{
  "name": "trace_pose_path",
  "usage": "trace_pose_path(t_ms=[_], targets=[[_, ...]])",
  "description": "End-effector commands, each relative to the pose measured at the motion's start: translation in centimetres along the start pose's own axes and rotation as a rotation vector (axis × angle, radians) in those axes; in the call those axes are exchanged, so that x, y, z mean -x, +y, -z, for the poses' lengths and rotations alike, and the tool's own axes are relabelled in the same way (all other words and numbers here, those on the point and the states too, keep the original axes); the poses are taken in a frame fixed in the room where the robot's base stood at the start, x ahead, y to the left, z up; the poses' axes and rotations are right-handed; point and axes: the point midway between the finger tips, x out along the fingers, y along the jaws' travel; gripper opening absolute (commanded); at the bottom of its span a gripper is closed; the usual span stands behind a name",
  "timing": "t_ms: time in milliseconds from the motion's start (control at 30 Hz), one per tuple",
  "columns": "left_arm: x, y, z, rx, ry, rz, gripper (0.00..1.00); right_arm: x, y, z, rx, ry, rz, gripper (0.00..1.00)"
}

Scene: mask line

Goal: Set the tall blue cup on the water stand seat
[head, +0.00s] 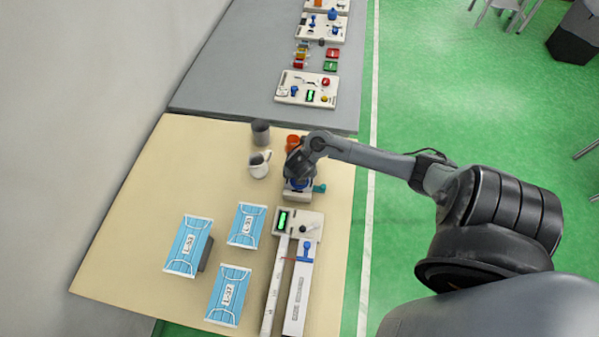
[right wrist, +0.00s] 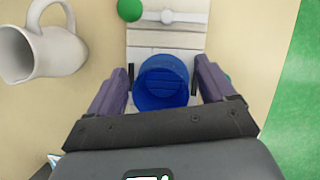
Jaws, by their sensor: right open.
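The blue cup (right wrist: 161,84) is seen from above in the right wrist view, its open mouth facing the camera. It is over the pale slatted part of the water stand (right wrist: 165,38); I cannot tell exactly how its base rests. My right gripper (right wrist: 162,77) is open, with one finger on each side of the cup and narrow gaps beside it. In the head view the cup (head: 300,184) is mostly hidden under my right gripper (head: 298,177), above the white stand (head: 297,196). My left gripper is not in view.
A white mug (head: 259,165), a dark grey cup (head: 260,132) and an orange cup (head: 293,141) stand nearby. A white device with a green display (head: 283,220) and blue mask packs (head: 188,245) lie toward the front.

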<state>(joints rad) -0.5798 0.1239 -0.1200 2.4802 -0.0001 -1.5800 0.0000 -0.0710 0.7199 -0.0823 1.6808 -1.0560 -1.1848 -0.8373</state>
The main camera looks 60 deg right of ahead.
Motion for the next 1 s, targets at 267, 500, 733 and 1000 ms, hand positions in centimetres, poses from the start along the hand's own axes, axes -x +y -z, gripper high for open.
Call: trace_pose_path(t_ms=[267,500,733,1000], targets=[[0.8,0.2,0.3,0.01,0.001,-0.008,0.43,1.0,0.0,-0.3,-0.001,0.001,-0.001,0.83],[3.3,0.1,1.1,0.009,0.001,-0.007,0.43,5.0,0.1,-0.7,0.0,0.001,-0.003,0.83],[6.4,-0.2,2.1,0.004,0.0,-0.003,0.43,9.5,0.1,-0.7,0.001,0.001,-0.002,0.83],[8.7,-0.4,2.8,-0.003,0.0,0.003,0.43,12.4,0.1,-0.6,0.001,0.001,-0.001,0.83]])
